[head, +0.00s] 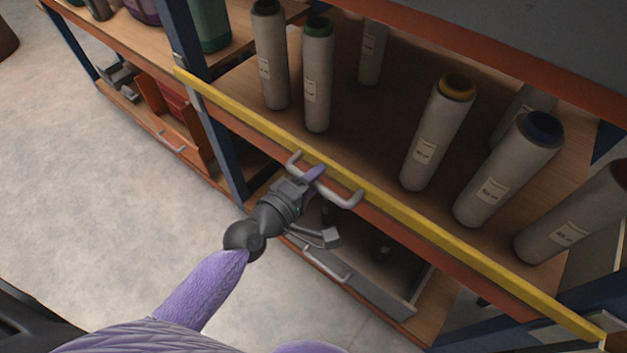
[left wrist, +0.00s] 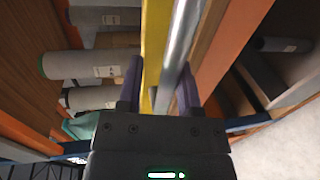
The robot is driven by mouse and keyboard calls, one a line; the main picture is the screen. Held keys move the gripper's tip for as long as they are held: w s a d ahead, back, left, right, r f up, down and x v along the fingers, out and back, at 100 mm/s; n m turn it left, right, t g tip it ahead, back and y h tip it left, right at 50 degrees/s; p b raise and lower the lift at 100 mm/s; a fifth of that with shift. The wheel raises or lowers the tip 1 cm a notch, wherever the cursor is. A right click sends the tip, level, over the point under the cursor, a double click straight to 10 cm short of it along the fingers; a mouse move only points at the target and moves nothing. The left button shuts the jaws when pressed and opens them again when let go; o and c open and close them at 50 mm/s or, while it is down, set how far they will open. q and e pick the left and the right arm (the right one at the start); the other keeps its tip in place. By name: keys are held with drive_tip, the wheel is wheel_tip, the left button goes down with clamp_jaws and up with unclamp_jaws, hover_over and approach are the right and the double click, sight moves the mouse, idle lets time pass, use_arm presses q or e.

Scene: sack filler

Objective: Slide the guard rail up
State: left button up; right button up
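The yellow guard rail (head: 420,223) runs slantwise across the front of the shelf that holds the cylinders. A pale grey handle (head: 348,199) is fixed on its front side near the middle. My left gripper (head: 314,174) is at this handle. In the left wrist view the fingers of my left gripper (left wrist: 159,85) stand apart, with the grey handle bar (left wrist: 181,45) and part of the yellow rail (left wrist: 153,40) showing between them. Gaps show beside the bar, so the fingers look open around it. The fingertip contact is partly hidden. My right gripper is not in view.
Several grey cylinders with coloured tops stand behind the rail, one with a yellow top (head: 437,135). Below is a grey drawer (head: 365,292) with a handle. An orange-red bin (head: 172,118) stands on a lower shelf at left. A blue post (head: 233,170) is close by. The floor is clear.

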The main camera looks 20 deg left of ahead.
use_arm(q)
drive_tip(key=shift+o, duration=0.7)
drive_tip(key=shift+s, duration=0.15)
drive_tip(key=p+v, duration=0.1)
drive_tip(key=v, duration=0.8)
drive_tip(key=shift+s, duration=0.3)
drive_tip(key=shift+a, duration=0.15)
